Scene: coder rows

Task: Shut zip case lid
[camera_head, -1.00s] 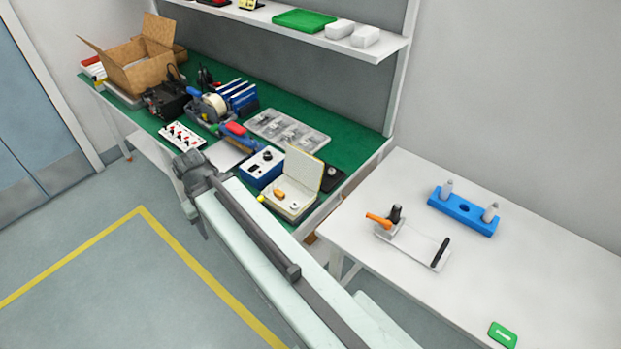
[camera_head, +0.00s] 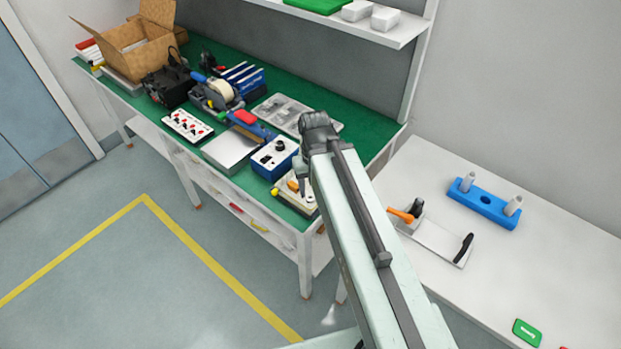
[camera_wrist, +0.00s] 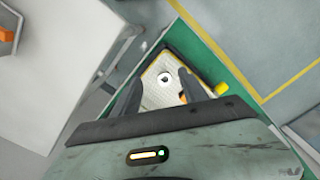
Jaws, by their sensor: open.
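The cream zip case (camera_head: 308,208) sits at the near right end of the green bench. My arm hides much of it in the head view, including its lid. In the wrist view the case (camera_wrist: 150,97) shows from above, with a white round piece (camera_wrist: 165,79) and a bit of orange inside. I cannot make out the lid there. My gripper (camera_wrist: 160,86) is open and empty, its two dark fingers over the case. In the head view my gripper (camera_head: 303,188) points down at the case; whether it touches is unclear.
A blue box with a knob (camera_head: 274,160) stands close to the left of the case. A small yellow ball (camera_wrist: 222,88) lies beside the case. A white table (camera_head: 450,285) with a blue fixture (camera_head: 484,204) and an orange-handled clamp plate (camera_head: 435,240) stands to the right.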

